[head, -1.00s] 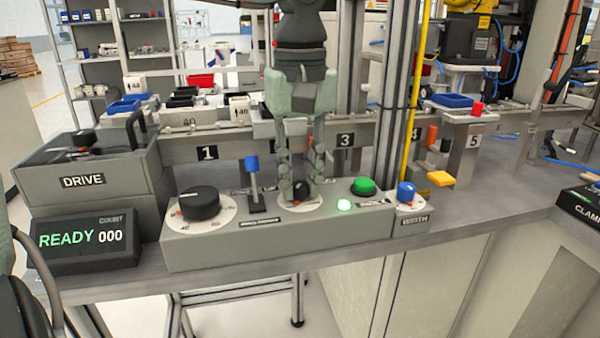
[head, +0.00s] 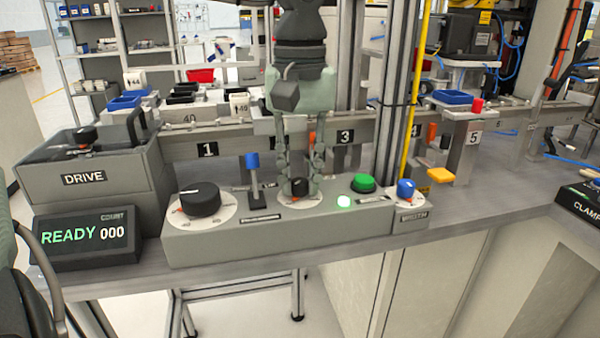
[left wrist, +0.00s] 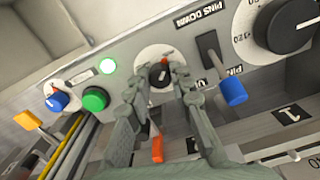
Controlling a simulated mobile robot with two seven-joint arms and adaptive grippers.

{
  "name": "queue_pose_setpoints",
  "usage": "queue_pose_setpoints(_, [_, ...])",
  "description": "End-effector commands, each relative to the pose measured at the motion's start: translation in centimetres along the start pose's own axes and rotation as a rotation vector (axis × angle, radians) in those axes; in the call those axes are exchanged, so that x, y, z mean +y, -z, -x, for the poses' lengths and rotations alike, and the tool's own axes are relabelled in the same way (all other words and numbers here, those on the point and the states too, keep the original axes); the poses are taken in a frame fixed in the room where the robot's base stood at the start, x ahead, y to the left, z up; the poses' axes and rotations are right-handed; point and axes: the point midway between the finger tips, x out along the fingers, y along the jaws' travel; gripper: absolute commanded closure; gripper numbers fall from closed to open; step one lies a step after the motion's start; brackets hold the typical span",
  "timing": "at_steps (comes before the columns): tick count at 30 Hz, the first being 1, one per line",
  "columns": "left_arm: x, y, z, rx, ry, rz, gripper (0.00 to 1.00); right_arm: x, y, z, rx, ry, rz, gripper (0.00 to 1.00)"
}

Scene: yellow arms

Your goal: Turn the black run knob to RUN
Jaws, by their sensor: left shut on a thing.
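The small black run knob (head: 299,186) sits on a round white dial in the middle of the grey control box (head: 240,240). My left gripper (head: 299,184) comes down from above with one finger on each side of the knob and is shut on it. In the left wrist view the fingertips (left wrist: 160,80) flank the black knob (left wrist: 160,74), and a red mark shows at the dial's edge beside it. The dial's lettering is too small or hidden to read. My right gripper is not in view.
A large black dial (head: 200,198) and a blue-tipped lever (head: 252,165) stand left of the knob. A green button (head: 363,183), lit green lamp (head: 344,202) and blue knob (head: 406,189) stand right. The display (head: 85,240) reads READY 000. A rail runs behind.

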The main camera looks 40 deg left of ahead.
Motion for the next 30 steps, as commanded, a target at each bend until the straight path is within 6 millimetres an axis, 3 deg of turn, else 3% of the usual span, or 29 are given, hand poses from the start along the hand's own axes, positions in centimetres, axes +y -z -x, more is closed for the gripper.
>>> queue_pose_setpoints(1, [0.0,0.0,0.0,0.000,0.000,-0.001,0.76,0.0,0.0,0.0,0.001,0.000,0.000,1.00])
queue_pose_setpoints(6, [0.0,0.0,0.0,0.000,0.000,-0.001,0.57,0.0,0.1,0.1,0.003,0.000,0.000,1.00])
queue_pose_setpoints(17, [0.1,0.0,0.6,0.002,-0.001,0.001,0.57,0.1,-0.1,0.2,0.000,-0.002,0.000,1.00])
queue_pose_setpoints(30, [0.1,0.0,9.1,0.003,-0.002,0.002,0.57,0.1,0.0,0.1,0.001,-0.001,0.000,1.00])
